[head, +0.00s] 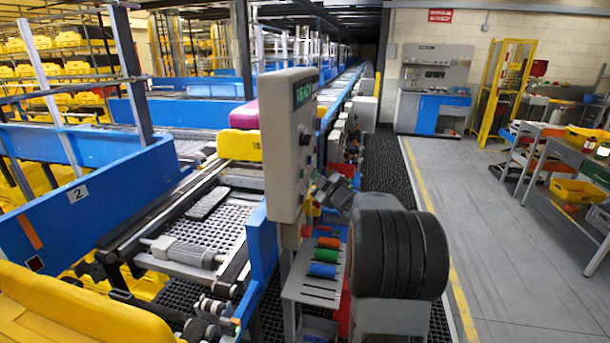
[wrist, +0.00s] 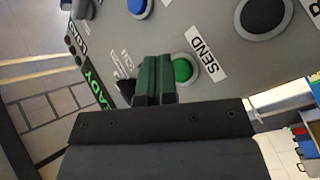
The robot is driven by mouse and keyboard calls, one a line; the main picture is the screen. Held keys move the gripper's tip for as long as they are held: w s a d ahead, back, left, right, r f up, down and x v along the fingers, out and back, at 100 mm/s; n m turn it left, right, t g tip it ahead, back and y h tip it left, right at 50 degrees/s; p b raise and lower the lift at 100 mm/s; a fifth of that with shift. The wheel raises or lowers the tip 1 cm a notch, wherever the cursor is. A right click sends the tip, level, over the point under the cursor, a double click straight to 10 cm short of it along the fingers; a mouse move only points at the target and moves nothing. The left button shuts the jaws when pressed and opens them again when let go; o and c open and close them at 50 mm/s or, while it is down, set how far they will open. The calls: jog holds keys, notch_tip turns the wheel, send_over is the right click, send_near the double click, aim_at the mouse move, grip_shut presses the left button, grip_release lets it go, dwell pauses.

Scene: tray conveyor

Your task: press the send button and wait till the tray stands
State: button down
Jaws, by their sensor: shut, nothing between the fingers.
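The grey control box (head: 290,150) stands beside the conveyor in the head view, its display lit green with "READY" (head: 304,92). In the wrist view the green send button (wrist: 183,70) sits beside the white "SEND" label (wrist: 195,52). My gripper (wrist: 155,68) is shut and empty, its fingertips at the button's left edge, partly covering its surround. I cannot tell whether they touch it. In the head view my gripper (head: 322,187) is close to the panel's face. A yellow tray-like piece (head: 240,147) is on the conveyor behind the box; I cannot tell whether it is the tray.
A blue button (wrist: 138,7) and a large black knob (wrist: 262,15) are on the same panel. A shelf with coloured spools (head: 325,262) is below the box. Blue conveyor rails (head: 90,205) lie to the left. The grey floor (head: 505,225) to the right is open.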

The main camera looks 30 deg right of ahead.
jog(key=shift+w+a, duration=0.1)
jog(key=shift+a, duration=0.05)
jog(key=shift+w+a+b, duration=0.15)
jog(key=shift+w+b, duration=0.05)
jog(key=shift+b, duration=0.1)
